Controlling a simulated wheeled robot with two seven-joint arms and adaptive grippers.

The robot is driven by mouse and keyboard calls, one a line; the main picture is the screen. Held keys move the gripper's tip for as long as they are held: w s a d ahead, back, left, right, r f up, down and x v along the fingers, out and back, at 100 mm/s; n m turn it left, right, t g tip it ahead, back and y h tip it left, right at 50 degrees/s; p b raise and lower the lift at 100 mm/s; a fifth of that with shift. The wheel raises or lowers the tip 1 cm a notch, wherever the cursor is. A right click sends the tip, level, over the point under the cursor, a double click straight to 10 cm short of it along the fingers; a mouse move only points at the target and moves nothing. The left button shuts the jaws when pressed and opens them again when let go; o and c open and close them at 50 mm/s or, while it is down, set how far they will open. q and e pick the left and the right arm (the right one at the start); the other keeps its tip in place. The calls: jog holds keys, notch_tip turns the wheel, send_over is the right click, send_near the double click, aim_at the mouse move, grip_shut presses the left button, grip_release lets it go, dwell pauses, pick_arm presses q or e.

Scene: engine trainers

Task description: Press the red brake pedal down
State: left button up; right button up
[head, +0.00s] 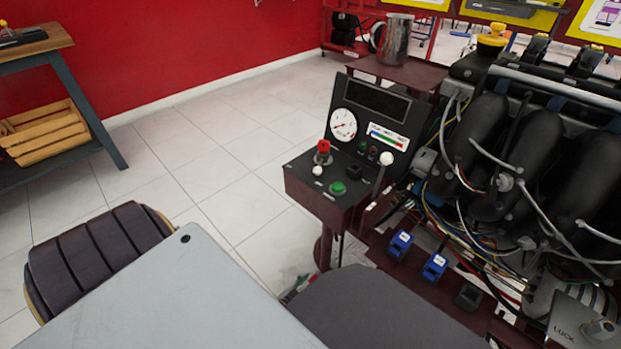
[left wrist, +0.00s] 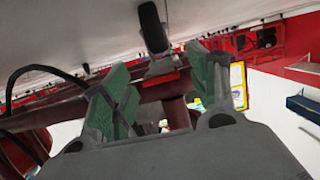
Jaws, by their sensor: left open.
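In the left wrist view, a small bright red tab (left wrist: 164,81) sits at the end of a grey bracket beside a black wheel-like part (left wrist: 153,27). It looks like the red brake pedal, but it is small and partly unclear. My left gripper (left wrist: 160,68) is open, with one green-padded finger on each side of the tab in the picture. No contact with the tab is visible. In the head view, only a small bit of my left gripper (head: 294,289) shows, low beside the trainer stand, and the pedal is hidden. My right gripper is not in view.
The engine trainer's control box (head: 330,195) carries a red knob, a green button and a lever. The engine (head: 490,140) with loose wires stands at right. A dark red frame bar (left wrist: 60,107) crosses the wrist view.

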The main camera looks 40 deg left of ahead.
pick_arm(q)
jog(key=shift+r, duration=0.35)
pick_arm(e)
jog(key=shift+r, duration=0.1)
pick_arm(q)
notch_tip(320, 180, up, 9)
jog(key=shift+r, duration=0.15)
dwell(1.6)
jog(key=shift+s, duration=0.15)
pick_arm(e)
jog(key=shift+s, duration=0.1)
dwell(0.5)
